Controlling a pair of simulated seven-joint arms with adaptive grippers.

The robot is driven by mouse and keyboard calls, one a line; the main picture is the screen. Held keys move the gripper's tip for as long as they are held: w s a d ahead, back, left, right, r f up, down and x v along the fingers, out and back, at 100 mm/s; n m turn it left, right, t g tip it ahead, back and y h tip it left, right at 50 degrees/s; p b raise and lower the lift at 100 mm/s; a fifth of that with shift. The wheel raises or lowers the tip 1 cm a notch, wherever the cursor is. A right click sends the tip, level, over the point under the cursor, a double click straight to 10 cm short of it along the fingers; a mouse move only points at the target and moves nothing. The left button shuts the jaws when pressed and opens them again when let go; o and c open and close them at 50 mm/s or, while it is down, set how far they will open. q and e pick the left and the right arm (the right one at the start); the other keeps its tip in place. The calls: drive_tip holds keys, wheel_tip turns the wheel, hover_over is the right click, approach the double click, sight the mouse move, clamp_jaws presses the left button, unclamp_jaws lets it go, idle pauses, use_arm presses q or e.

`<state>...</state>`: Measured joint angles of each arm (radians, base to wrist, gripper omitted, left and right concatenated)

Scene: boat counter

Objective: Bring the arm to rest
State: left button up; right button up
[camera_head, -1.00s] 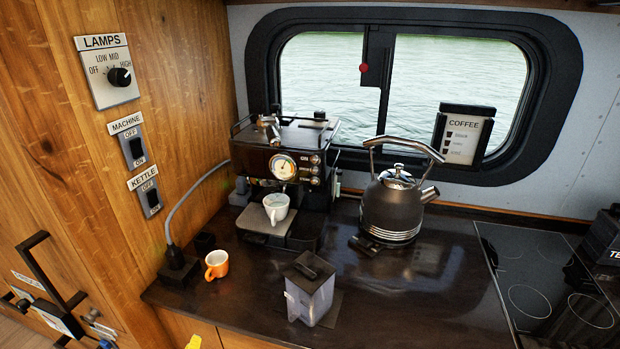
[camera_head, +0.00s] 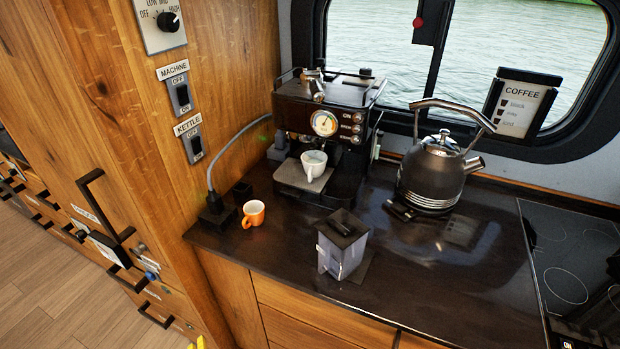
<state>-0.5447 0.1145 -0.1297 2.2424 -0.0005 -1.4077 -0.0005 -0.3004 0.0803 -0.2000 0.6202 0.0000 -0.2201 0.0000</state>
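Neither my left nor my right gripper shows in the head view. The espresso machine (camera_head: 322,125) stands against the window wall, with a white cup (camera_head: 313,164) on its tray. An orange cup (camera_head: 254,213) stands upright at the left front of the dark counter. A clear container with a black lid (camera_head: 343,245) stands near the counter's front edge. A dark kettle (camera_head: 433,176) stands upright at the right.
A stove top (camera_head: 570,250) lies at the right. The machine switch (camera_head: 181,94) and kettle switch (camera_head: 195,145) are on the wooden wall. Cabinets with black handles (camera_head: 105,205) run along the left. The counter's middle right is mostly clear. A small yellow thing (camera_head: 198,343) shows at the bottom edge.

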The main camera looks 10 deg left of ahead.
use_arm(q)
drive_tip(key=s+d+f+g+h, duration=0.1)
drive_tip(key=s+d+f, duration=0.15)
drive_tip(key=f, duration=1.05)
drive_tip(key=s+d+f+g+h, duration=0.1)
drive_tip(key=s+d+f, duration=0.15)
drive_tip(key=f, duration=1.05)
drive_tip(key=s+a+f+n+g+h, duration=0.1)
drive_tip(key=s+f+n+g, duration=0.2)
drive_tip(key=s+f, duration=1.3)
drive_tip(key=s, duration=0.4)
drive_tip(key=shift+f+h, duration=0.25)
drive_tip(key=shift+h, duration=0.05)
